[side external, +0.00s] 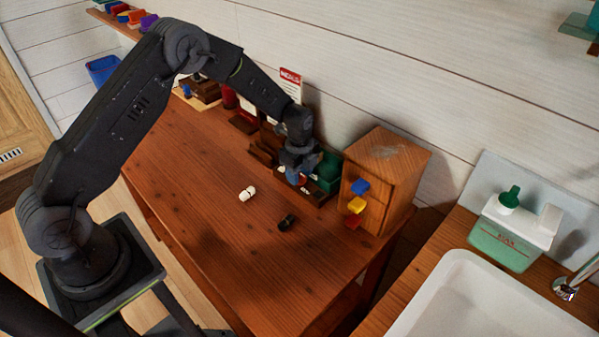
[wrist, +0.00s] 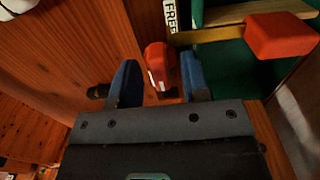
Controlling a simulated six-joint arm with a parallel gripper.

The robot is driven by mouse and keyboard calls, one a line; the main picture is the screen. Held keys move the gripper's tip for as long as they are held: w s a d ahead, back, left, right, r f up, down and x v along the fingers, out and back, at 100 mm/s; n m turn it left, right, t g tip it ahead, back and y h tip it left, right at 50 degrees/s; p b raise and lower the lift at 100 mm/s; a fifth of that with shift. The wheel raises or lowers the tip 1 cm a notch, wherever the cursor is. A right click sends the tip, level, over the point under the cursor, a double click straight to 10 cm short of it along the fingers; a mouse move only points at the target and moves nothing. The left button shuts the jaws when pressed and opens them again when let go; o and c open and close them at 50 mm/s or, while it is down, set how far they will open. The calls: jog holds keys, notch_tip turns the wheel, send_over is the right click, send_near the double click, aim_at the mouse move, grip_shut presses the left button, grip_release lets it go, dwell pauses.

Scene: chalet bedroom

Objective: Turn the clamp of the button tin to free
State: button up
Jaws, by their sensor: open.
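The green tin (side external: 327,172) stands in a wooden holder at the back of the table. In the wrist view its green side (wrist: 250,62) fills the upper right, with a yellow bar ending in an orange-red block (wrist: 280,36). A white label reading FREE (wrist: 170,16) is beside it. My gripper (side external: 296,180) is low at the tin's left front. In the wrist view my gripper (wrist: 160,82) is open, its blue-padded fingers on either side of a red knob (wrist: 158,64) with a white mark. Whether the fingers touch the knob, I cannot tell.
A wooden cabinet (side external: 387,175) with blue, yellow and red knobs stands just right of the tin. A white item (side external: 247,193) and a black item (side external: 287,221) lie on the table (side external: 220,240). The front of the table is clear. A white sink (side external: 480,300) is at right.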

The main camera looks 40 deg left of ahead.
grip_shut()
dwell(0.4)
jog(key=shift+n, duration=0.3)
jog(key=n, duration=1.3)
jog(key=shift+n, duration=2.1)
